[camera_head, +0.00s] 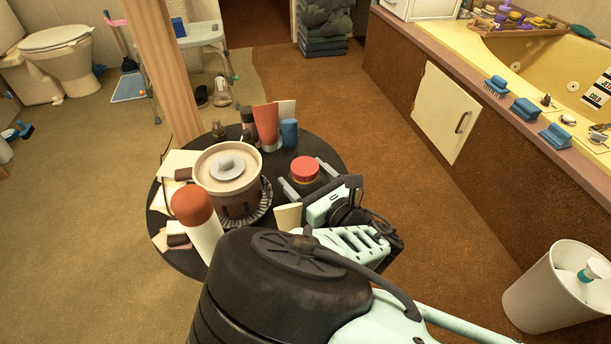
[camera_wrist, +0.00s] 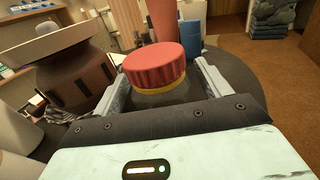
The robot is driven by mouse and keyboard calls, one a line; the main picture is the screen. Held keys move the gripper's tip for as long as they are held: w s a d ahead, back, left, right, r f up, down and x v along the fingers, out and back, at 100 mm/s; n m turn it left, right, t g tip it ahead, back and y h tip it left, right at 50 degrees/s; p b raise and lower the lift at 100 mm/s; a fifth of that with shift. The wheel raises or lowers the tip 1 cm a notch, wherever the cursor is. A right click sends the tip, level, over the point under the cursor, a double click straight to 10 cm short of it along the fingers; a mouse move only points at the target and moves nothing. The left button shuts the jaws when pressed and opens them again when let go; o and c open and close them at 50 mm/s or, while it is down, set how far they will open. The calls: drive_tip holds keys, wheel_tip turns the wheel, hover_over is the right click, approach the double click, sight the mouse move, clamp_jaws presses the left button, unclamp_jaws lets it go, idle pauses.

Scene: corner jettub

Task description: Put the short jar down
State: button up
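The short jar has a ribbed red lid (camera_head: 305,168), a yellow band under it and a dark body. It is upright at the right part of the round black table (camera_head: 335,153). My gripper (camera_head: 308,181) has one pale finger on each side of the jar's body. In the wrist view the red-lidded jar (camera_wrist: 154,68) stands between the two fingers of my gripper (camera_wrist: 160,85). The fingers look closed against the dark body, below the lid. The jar's underside is hidden, so I cannot tell whether it touches the table.
A white bottle with an orange-brown cap (camera_head: 195,212) is at the front left. A red tube (camera_head: 266,125) and a blue cup (camera_head: 289,132) stand behind the jar. Bare table shows at the right.

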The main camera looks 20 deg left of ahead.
drive_tip(key=shift+r, duration=0.1)
